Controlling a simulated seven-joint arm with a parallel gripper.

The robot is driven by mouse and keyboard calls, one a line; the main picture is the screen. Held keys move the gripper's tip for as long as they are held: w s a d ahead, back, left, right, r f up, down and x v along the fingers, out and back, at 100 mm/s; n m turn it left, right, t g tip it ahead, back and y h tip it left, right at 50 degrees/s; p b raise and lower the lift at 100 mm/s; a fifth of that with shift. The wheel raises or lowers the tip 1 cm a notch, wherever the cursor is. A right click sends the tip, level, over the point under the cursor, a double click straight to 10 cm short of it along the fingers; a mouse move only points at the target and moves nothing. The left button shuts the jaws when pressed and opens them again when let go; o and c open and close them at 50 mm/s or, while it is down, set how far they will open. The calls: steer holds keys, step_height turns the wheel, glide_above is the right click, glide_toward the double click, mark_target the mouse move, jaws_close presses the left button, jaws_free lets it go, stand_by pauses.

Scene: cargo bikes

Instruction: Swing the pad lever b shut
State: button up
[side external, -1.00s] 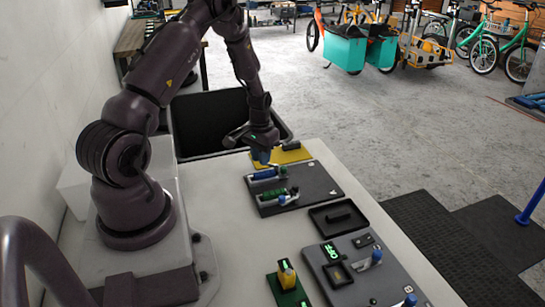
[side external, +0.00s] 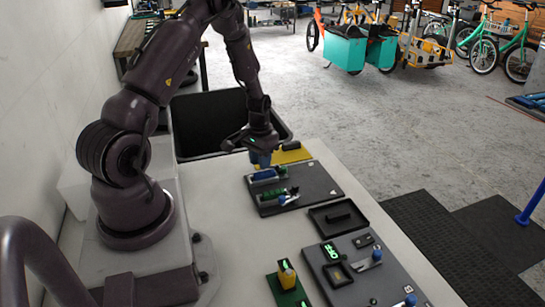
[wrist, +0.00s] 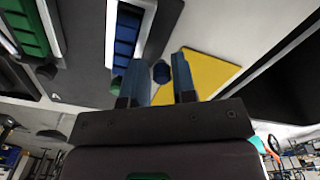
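A dark plate (side external: 320,187) on the bench carries two rows, one blue (side external: 264,175) and one green (side external: 273,199), with small knobs and pale lever parts. I cannot tell by label which is pad lever b. In the wrist view the blue row (wrist: 125,32) lies in a pale channel, left of a small blue round knob (wrist: 161,72). My gripper (wrist: 159,82) has its two fingers apart, one on each side of that knob in the picture; contact is not visible. In the side view my gripper (side external: 262,158) points down at the far end of the blue row.
A yellow plate (side external: 294,156) lies just beyond the dark plate, close to my fingers. A black bin (side external: 215,120) stands behind. Nearer are a black tray (side external: 322,216), a grey panel (side external: 385,284) with a green display, and a green block with a yellow part (side external: 287,277).

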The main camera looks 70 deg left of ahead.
steer(key=shift+o, duration=0.8)
steer(key=shift+d, duration=0.1)
steer(key=shift+r, duration=3.75)
steer(key=s+d+r+m+t, duration=0.2)
steer(key=s+d+r, duration=0.1)
steer(key=d+r, duration=0.5)
steer(key=s+d+r+m+t, duration=0.1)
steer(key=s+d+r+m, duration=0.1)
steer(key=d+r, duration=0.6)
steer(key=s+d+r+m+t, duration=0.2)
steer(key=s+d+r, duration=0.3)
steer(key=d+r, duration=0.3)
steer(key=shift+d+r+t, duration=0.15)
steer(key=shift+d+t, duration=0.15)
steer(key=shift+d, duration=0.8)
